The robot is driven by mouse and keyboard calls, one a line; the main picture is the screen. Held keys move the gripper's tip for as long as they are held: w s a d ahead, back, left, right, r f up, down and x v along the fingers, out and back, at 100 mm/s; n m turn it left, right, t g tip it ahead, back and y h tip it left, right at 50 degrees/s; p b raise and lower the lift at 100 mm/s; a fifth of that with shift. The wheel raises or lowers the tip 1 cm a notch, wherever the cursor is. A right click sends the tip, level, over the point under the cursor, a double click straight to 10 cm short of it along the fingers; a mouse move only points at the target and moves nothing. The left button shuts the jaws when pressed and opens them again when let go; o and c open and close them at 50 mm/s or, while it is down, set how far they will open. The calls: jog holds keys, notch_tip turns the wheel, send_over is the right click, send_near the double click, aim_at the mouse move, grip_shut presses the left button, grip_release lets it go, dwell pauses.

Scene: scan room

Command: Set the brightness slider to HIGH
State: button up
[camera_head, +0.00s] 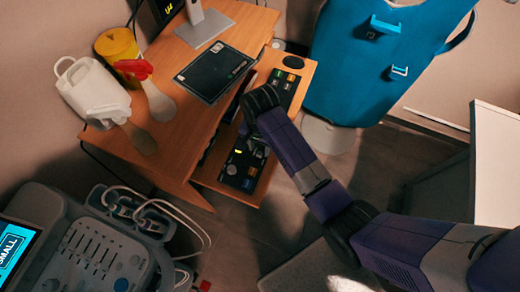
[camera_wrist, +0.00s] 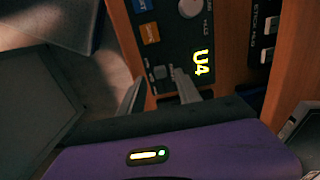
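My gripper (camera_wrist: 154,88) is open, its two fingers apart, over a dark control panel (camera_wrist: 178,50) in the wrist view. A small grey square button (camera_wrist: 160,72) shows on the panel between the fingertips. I cannot tell whether the fingers touch the panel. The panel also carries a pale round knob (camera_wrist: 190,8), an orange button (camera_wrist: 150,33) and a lit "U4" display (camera_wrist: 201,62). No slider marked brightness can be made out.
The wooden desk (camera_head: 180,110) holds a black tablet-like pad (camera_head: 215,72), a white jug (camera_head: 92,85) and a yellow tub (camera_head: 117,45). A grey console (camera_head: 95,245) with sliders and a lit "SMALL" screen stands at lower left.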

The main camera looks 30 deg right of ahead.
aim_at(259, 153)
jog(key=shift+f, duration=1.6)
grip_shut()
